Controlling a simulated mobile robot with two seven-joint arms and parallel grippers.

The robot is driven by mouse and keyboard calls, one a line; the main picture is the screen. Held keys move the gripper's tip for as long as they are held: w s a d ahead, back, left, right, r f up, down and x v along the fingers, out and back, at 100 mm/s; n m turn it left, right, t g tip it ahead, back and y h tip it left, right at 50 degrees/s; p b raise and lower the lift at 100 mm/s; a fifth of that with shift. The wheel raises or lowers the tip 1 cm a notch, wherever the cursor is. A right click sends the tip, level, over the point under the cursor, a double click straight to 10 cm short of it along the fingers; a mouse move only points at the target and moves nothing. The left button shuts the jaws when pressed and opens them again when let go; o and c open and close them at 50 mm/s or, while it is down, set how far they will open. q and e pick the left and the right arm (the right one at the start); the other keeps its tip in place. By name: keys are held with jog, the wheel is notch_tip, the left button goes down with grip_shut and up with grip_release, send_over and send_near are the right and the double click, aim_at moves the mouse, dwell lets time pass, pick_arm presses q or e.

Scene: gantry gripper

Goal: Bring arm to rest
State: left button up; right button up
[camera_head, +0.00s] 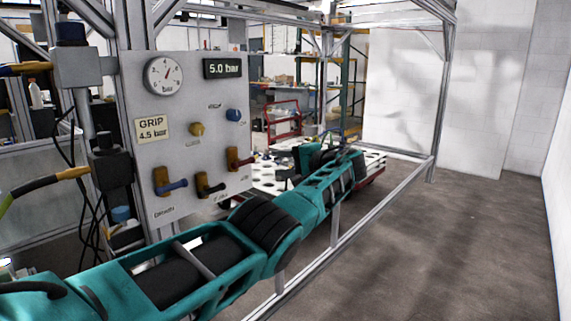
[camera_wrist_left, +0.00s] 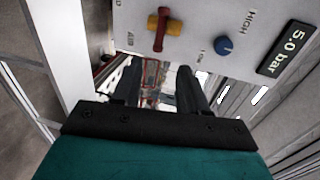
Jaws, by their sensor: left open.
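My left arm comes in from the lower left of the head view and reaches up and right past the control panel (camera_head: 190,90). My left gripper (camera_head: 312,156) is at its far end, to the right of the panel, small and partly hidden by the arm. In the left wrist view the two dark fingers (camera_wrist_left: 158,88) stand apart with nothing between them. The panel (camera_wrist_left: 200,20) shows beyond them at the top, with a red-handled lever (camera_wrist_left: 160,30) and a blue knob (camera_wrist_left: 224,46). No contact with the panel is visible. My right gripper is not in view.
A metal frame rail (camera_head: 350,235) runs along the right side of the arm. Open floor (camera_head: 470,240) lies beyond it.

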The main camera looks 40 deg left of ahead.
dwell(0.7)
pick_arm(q)
jog(key=s+d+f+m+t+h, duration=0.1)
jog(key=d+f+m+t+h, duration=0.3)
jog(key=f, duration=1)
jog(key=s+d+f+t+h, duration=0.1)
jog(key=d+f+h, duration=0.3)
jog(key=f, duration=0.9)
jog(key=s+d+f+t+h, duration=0.2)
jog(key=s+d+f+h, duration=0.2)
jog(key=s+d+f, duration=0.8)
jog(key=s+d+r+n+t+h, duration=0.1)
jog(key=s+d+h, duration=0.2)
jog(key=s, duration=0.7)
jog(key=s+d+r+n+t+h, duration=0.1)
jog(key=s+d+h, duration=0.2)
jog(key=s, duration=0.7)
jog(key=shift+d+n+t, duration=0.3)
jog(key=shift+d, duration=0.55)
jog(key=shift+s+a, duration=0.1)
jog(key=shift+s, duration=0.05)
